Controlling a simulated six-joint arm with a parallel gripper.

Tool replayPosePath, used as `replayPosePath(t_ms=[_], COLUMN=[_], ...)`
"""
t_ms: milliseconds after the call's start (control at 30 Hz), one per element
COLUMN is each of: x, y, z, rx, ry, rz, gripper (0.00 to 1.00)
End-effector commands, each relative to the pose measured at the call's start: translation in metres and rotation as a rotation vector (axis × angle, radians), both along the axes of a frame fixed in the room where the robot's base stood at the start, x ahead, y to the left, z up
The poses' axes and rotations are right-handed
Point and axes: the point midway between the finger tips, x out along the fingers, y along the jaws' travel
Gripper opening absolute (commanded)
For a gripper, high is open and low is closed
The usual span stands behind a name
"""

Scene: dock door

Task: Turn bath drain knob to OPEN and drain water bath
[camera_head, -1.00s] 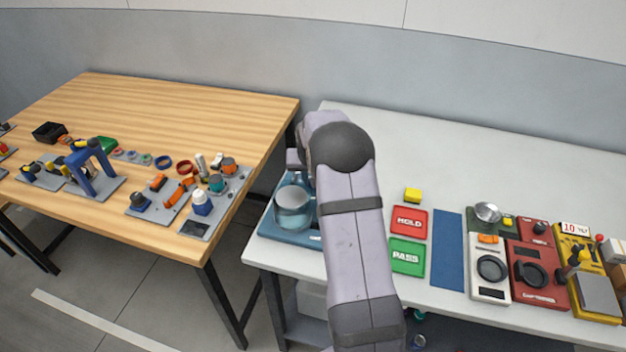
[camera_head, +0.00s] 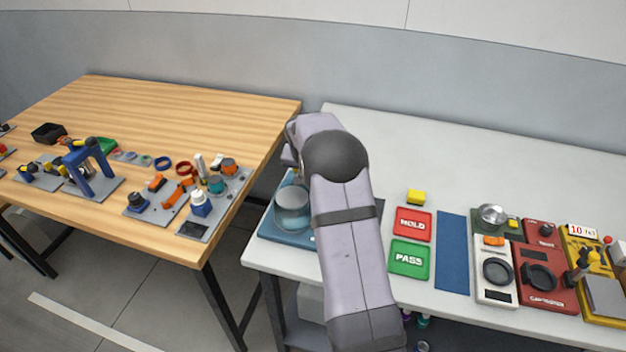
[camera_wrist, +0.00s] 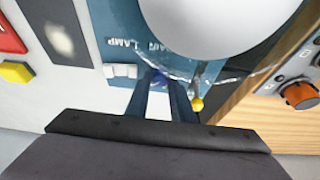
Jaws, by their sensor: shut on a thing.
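The water bath is a round glass vessel (camera_head: 292,207) on a blue base (camera_head: 270,230) at the left end of the white bench. In the wrist view its rounded pale top (camera_wrist: 215,22) and blue base plate (camera_wrist: 108,18) with white lettering fill the upper middle. My gripper (camera_wrist: 162,88) is shut on a small dark blue knob (camera_wrist: 157,77) at the base's edge, beside the vessel. The fingers hide much of the knob, and its pointer setting cannot be read. The water level is unclear. In the head view my arm hides the fingertips.
A yellow ball-ended pin (camera_wrist: 196,104) stands close to the right finger. The red HOLD (camera_head: 414,224) and green PASS (camera_head: 409,259) plates lie right of my arm. The wooden table (camera_head: 200,105) stands left, across a gap.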

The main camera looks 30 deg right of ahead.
Motion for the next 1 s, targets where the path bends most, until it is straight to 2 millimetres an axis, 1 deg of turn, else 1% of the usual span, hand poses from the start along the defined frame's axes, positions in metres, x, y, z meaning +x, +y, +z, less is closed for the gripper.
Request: replayPosePath(t_ms=[33, 67, 100, 367, 533, 667, 800, 1000], x=[0.000, 0.000, 0.000, 0.000, -0.002, -0.005, -0.010, -0.016], y=[0.000, 0.000, 0.000, 0.000, 0.002, 0.006, 0.011, 0.018], z=[0.000, 0.000, 0.000, 0.000, 0.006, 0.018, 0.036, 0.058], rx=[0.001, 0.001, 0.001, 0.001, 0.001, -0.001, -0.001, 0.001], ry=[-0.001, -0.001, -0.001, -0.001, -0.001, -0.003, -0.003, -0.002], rz=[-0.001, -0.001, -0.001, 0.000, 0.000, 0.001, 0.001, 0.000], gripper=[0.28, 0.35, 0.39, 0.39, 0.39, 0.39, 0.39, 0.39])
